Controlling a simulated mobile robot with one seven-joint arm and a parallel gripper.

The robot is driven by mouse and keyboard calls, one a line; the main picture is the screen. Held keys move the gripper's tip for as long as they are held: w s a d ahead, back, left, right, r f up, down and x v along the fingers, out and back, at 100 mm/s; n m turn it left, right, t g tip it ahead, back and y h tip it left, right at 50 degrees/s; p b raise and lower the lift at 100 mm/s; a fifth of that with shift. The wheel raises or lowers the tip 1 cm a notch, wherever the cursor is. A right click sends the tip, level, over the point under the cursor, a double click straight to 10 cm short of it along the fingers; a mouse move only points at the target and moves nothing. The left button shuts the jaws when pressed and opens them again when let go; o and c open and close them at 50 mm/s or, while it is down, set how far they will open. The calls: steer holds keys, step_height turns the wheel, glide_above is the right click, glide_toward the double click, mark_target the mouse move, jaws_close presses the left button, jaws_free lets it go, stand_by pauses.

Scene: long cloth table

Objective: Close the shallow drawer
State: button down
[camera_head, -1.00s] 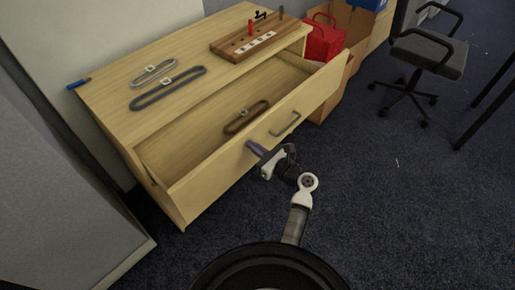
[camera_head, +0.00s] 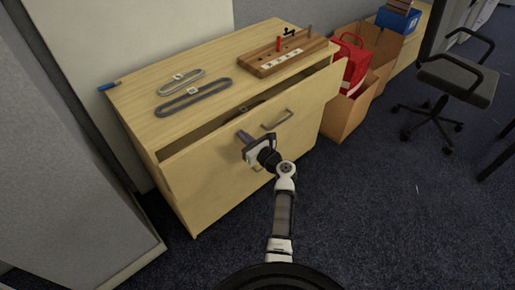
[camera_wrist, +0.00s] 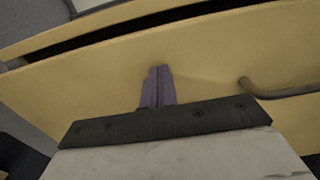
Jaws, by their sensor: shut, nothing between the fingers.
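The shallow drawer (camera_head: 215,162) is the top drawer of the light wooden cabinet, and it stands partly open with a narrow dark gap behind its front. Its bar handle (camera_head: 277,120) is on the front; the handle also shows in the wrist view (camera_wrist: 275,90). My gripper (camera_head: 242,134) is shut and empty, with its fingertips at the drawer front to the left of the handle. In the wrist view the purple-grey fingers (camera_wrist: 158,86) are together against or very near the front panel; exact contact cannot be told.
Two belts (camera_head: 193,103) and a wooden peg board (camera_head: 280,60) lie on the cabinet top. A red bag (camera_head: 347,68) and cardboard boxes (camera_head: 345,115) stand at the right. A grey partition (camera_head: 60,190) is at the left. Open carpet (camera_head: 390,210) lies to the right of my arm.

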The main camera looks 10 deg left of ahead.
steer(key=b+x, duration=0.1)
steer(key=x, duration=0.5)
steer(key=shift+w+a+r, duration=0.15)
steer(key=shift+w+r, duration=0.05)
steer(key=shift+r, duration=0.1)
